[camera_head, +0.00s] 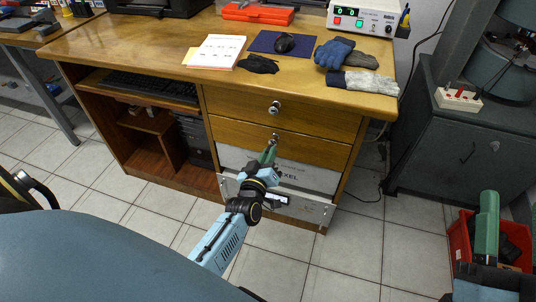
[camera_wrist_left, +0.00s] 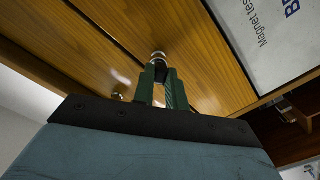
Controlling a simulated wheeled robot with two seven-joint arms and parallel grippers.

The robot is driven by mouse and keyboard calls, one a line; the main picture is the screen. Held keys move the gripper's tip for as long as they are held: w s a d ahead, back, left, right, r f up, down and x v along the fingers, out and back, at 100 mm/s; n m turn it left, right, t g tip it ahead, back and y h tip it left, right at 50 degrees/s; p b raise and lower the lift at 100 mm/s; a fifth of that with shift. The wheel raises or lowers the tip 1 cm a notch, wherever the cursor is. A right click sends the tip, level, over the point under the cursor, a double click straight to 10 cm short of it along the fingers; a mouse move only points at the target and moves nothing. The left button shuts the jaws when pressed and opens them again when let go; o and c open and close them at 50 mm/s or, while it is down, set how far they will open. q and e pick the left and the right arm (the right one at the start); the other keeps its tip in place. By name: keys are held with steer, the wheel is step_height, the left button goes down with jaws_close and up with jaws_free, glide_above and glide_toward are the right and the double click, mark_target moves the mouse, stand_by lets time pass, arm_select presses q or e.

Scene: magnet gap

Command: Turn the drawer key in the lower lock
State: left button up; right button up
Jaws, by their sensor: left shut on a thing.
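The wooden desk's lower drawer has a round metal lock (camera_head: 275,137), and the upper drawer above has another lock (camera_head: 274,107). My left gripper (camera_head: 270,150) has its green fingers right at the lower lock. In the left wrist view the fingers (camera_wrist_left: 163,88) are shut on the drawer key, directly in front of a round metal piece (camera_wrist_left: 158,57) on the wooden drawer front. The key is mostly hidden between the fingers, so its angle and depth in the lock cannot be told.
Below the lower drawer is a white panel (camera_head: 318,178) with printed letters, close to my left wrist. Gloves (camera_head: 362,80), a mouse and papers (camera_head: 215,51) lie on the desktop. A red bin (camera_head: 461,240) stands at the right. Tiled floor in front is clear.

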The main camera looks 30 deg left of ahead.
arm_select(q)
steer(key=shift+a, duration=0.15)
steer(key=shift+n, duration=1.9)
steer(key=shift+s+a+n, duration=0.1)
steer(key=shift+n, duration=1.7)
steer(key=n+b, duration=0.1)
steer(key=n, duration=0.2)
steer(key=shift+f, duration=0.15)
steer(key=o, duration=0.8)
steer(key=shift+o, duration=0.2)
